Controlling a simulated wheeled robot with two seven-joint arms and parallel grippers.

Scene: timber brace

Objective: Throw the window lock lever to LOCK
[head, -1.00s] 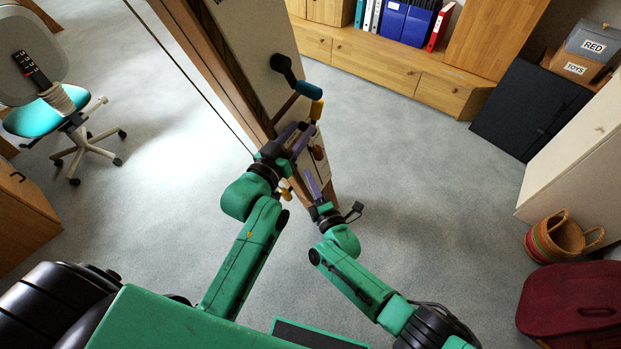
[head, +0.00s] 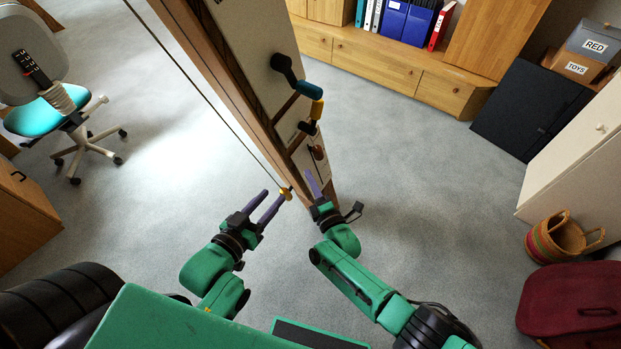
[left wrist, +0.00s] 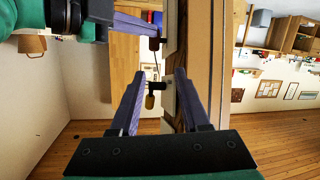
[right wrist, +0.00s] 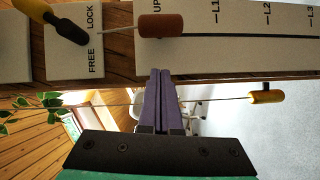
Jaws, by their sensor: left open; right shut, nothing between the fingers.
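The lock lever is black with a yellow grip (head: 316,110) and sits on the panel of the upright timber post. In the right wrist view its yellow grip (right wrist: 32,9) points up-left, away from its pivot beside the LOCK and FREE labels (right wrist: 93,40). In the left wrist view the lever (left wrist: 150,101) shows between the finger lines, farther off. My left gripper (head: 273,196) is open and empty, left of the post and apart from the lever. My right gripper (head: 312,182) is shut and empty by the post's lower end, below the red-brown knob (right wrist: 160,27).
The red-brown knob (head: 318,152) sits at a slot marked UP and L1 to L3. A crank with a teal grip (head: 305,88) lies beyond the lever. A cord with a yellow knob (head: 286,193) hangs close to my left fingertips. Carpet is clear around the post.

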